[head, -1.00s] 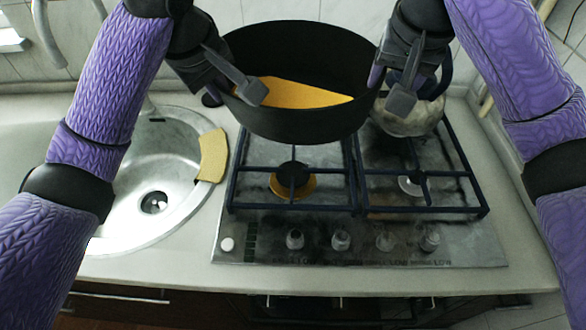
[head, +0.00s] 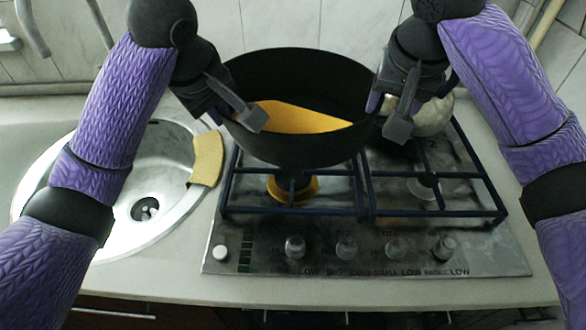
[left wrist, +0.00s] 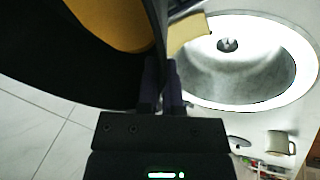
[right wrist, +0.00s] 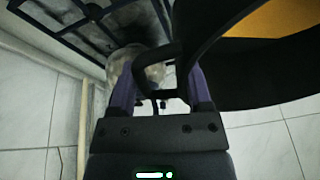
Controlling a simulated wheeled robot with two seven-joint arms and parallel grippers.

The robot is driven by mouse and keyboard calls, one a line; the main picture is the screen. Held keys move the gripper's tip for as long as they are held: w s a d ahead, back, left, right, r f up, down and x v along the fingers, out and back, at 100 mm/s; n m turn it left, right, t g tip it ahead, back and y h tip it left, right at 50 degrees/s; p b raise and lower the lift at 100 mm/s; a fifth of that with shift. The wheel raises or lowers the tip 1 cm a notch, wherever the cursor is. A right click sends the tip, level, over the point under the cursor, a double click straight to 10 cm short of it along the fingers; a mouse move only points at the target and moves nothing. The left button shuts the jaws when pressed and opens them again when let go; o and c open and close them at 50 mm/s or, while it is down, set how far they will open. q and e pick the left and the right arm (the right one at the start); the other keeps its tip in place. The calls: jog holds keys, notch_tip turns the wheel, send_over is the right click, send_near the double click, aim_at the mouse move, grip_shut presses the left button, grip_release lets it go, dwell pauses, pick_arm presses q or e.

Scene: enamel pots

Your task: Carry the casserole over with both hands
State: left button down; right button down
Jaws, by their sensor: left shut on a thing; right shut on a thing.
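The casserole (head: 300,152) is a wide black pot with orange contents inside. It appears held above the rear left part of the stove (head: 365,240), roughly level. My left gripper (head: 252,118) is shut on its left side; the left wrist view shows the fingers (left wrist: 160,85) at the pot's wall (left wrist: 80,80). My right gripper (head: 395,125) is shut on its right side; in the right wrist view the fingers (right wrist: 160,90) are around the dark loop handle (right wrist: 170,62). The left handle is hidden by the fingers.
A pale metal kettle or pot (head: 432,118) stands on the rear right of the stove, close beside my right gripper. A sink (head: 150,165) lies to the left, with a yellow cloth (head: 207,158) over its edge. The front burners (head: 425,187) look clear.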

pick_arm(q)
jog(key=c, duration=1.1)
grip_release()
jog(key=shift+d+r, duration=0.15)
jog(key=shift+d, duration=0.05)
pick_arm(e)
jog(key=shift+c, duration=1.8)
grip_release()
jog(key=shift+a, duration=0.2)
pick_arm(q)
jog(key=o, duration=0.3)
jog(key=shift+s, duration=0.2)
pick_arm(e)
jog(key=o, duration=0.3)
jog(key=shift+s+d+r, duration=0.1)
jog(key=shift+s, duration=0.1)
pick_arm(q)
jog(key=shift+w+a, duration=0.1)
pick_arm(e)
jog(key=shift+o, duration=0.2)
jog(key=shift+w, duration=0.1)
pick_arm(q)
jog(key=o, duration=0.4)
pick_arm(e)
jog(key=shift+d, duration=0.1)
pick_arm(q)
jog(key=v, duration=1.2)
pick_arm(e)
jog(key=v, duration=1.2)
